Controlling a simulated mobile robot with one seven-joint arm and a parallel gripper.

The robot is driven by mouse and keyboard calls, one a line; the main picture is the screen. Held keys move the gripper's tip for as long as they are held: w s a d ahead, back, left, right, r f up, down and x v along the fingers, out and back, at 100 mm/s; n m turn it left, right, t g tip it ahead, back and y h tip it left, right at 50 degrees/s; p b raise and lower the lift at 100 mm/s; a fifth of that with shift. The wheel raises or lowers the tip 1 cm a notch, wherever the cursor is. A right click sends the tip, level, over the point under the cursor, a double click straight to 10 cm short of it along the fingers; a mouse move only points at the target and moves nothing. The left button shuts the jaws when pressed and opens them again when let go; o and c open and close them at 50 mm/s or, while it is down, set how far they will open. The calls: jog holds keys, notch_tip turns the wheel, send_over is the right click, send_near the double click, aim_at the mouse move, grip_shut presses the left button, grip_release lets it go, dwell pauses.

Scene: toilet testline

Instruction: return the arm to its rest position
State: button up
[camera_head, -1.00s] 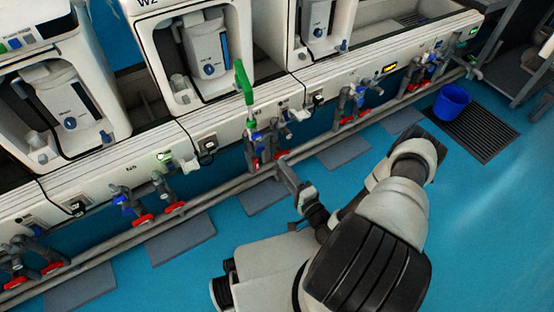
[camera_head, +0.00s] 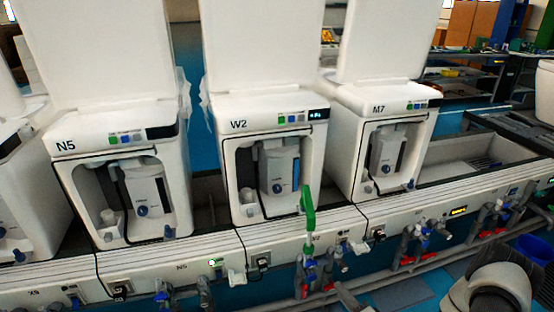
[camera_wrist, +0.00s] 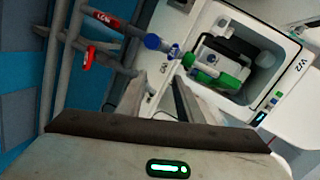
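My gripper (camera_wrist: 160,98) shows in the wrist view with its two fingers apart and nothing visible between them. Beyond it are pipes with a red handle (camera_wrist: 88,58) and a blue fitting (camera_wrist: 152,41). A green handle (camera_wrist: 228,86) is beyond the fingers, in front of the open bay of the unit marked W2 (camera_wrist: 290,75). In the head view part of my arm (camera_head: 490,290) shows at the bottom right. The gripper is mostly cut off or hard to make out there. The green handle (camera_head: 307,208) stands upright over blue and red valves (camera_head: 308,272).
White units N5 (camera_head: 115,130), W2 (camera_head: 265,108) and M7 (camera_head: 385,97) stand in a row on a long white bench (camera_head: 210,255). Valves and pipes stick out along its front. Blue floor (camera_head: 415,292) shows at the lower right. Shelves (camera_head: 480,70) stand at the back right.

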jog(key=w+d+r+n+g+h, duration=0.2)
jog(key=w+d+r+n, duration=0.15)
jog(key=r, duration=0.25)
jog(key=w+d+r+n+g+h, duration=0.1)
jog(key=w+d+r+n+g, duration=0.1)
jog(key=w+r+n, duration=0.3)
notch_tip(320, 180, up, 18)
jog(key=s+g+h, duration=0.2)
jog(key=s+h, duration=0.1)
jog(key=h, duration=0.1)
jog(key=s+a+r+g, duration=0.1)
jog(key=s+a+r, duration=0.2)
jog(key=s+r, duration=0.3)
jog(key=s+a+r+n, duration=0.1)
jog(key=s+a+r, duration=0.2)
jog(key=s+r, duration=0.2)
jog(key=s+a+r+g, duration=0.1)
jog(key=s+a+r, duration=0.2)
jog(key=s+r, duration=0.3)
jog(key=s+a+r+n+y+p, duration=0.15)
jog(key=s+a, duration=0.35)
jog(key=s, duration=0.6)
notch_tip(320, 180, up, 24)
jog(key=p, duration=2.3)
jog(key=shift+d+g, duration=0.15)
jog(key=shift+g, duration=0.25)
